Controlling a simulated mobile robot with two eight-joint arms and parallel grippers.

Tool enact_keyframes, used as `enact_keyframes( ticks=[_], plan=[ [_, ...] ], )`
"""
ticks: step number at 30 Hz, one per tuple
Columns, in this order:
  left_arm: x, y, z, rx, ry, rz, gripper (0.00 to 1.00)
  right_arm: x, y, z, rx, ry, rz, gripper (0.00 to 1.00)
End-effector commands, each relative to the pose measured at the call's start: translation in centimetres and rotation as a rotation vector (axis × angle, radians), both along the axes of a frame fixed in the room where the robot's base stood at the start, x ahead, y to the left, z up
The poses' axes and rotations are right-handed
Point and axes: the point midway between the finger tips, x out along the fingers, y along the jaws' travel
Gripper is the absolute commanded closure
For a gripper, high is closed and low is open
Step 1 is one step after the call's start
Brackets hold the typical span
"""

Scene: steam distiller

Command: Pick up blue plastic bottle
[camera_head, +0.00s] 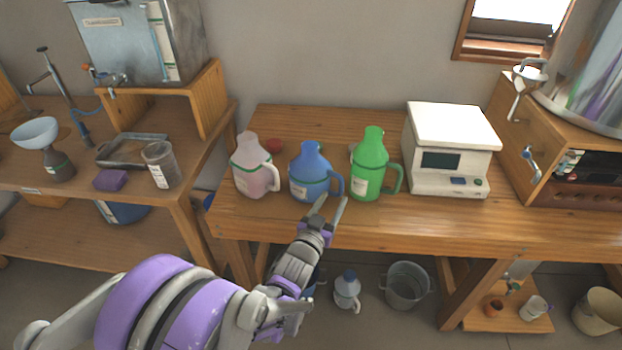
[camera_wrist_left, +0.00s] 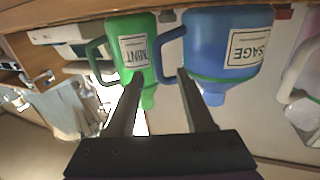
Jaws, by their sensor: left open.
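The blue plastic bottle (camera_head: 311,172) stands upright on the wooden table between a pinkish-white bottle (camera_head: 255,168) and a green bottle (camera_head: 371,166). Its handle is on its right side, facing the green bottle. My left gripper (camera_head: 332,208) is open and empty at the table's front edge, just in front of the blue bottle's handle. In the left wrist view, which is upside down, the blue bottle (camera_wrist_left: 225,45) and the green bottle (camera_wrist_left: 132,48) show beyond the two fingers. The blue handle lies ahead between the fingers, apart from them as far as I can tell. My right gripper is out of view.
A white scale (camera_head: 450,150) stands right of the green bottle on the wooden table (camera_head: 420,215). A red lid (camera_head: 273,146) lies behind the bottles. Under the table are a metal bucket (camera_head: 405,285) and a blue-capped bottle (camera_head: 347,290). A side bench (camera_head: 185,190) stands left.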

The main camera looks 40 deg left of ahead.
Motion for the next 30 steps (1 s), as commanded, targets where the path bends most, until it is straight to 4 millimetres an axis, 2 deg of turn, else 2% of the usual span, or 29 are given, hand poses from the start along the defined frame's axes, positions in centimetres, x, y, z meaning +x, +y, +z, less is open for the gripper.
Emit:
enact_keyframes(
  ticks=[7,15,24,26,30],
  plan=[
    [2.1,0.4,0.2,0.0,0.002,0.0,0.47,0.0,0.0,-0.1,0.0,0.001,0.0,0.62],
    [5.8,1.0,0.6,0.001,0.002,0.0,0.47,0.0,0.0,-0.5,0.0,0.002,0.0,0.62],
    [6.3,1.1,0.7,0.001,0.002,0.0,0.47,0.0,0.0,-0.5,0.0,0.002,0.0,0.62],
    [6.3,1.1,0.6,0.0,0.002,0.0,0.56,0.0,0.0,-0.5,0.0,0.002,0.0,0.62],
    [6.3,1.1,0.6,0.0,0.002,0.0,0.81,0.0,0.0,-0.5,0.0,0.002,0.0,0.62]
  ],
)
